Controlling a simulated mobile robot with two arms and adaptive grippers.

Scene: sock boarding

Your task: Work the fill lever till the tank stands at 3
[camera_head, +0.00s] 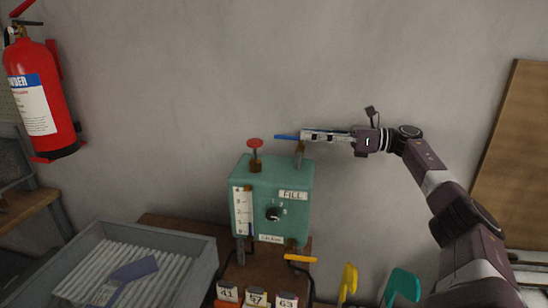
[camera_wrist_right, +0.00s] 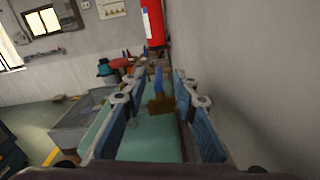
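The teal tank box (camera_head: 270,178) stands against the wall with a FILL plate (camera_head: 293,195) on its front. Its white gauge (camera_head: 240,208) has small marks that I cannot read surely; a dark blue strip shows low beside it. My right gripper (camera_head: 303,134) reaches in from the right at this lever. In the right wrist view its fingers stand apart, with the blue handle (camera_wrist_right: 158,80) and its brown mount (camera_wrist_right: 160,105) showing between and beyond them. My left gripper is out of view.
A red knob (camera_head: 255,143) rises from the box's top left. A dark dial (camera_head: 273,213) is on the front, and a yellow handle (camera_head: 300,258) sits below right. Several number cards stand in front. A grey crate (camera_head: 205,254) is at left, a fire extinguisher (camera_head: 40,95) behind.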

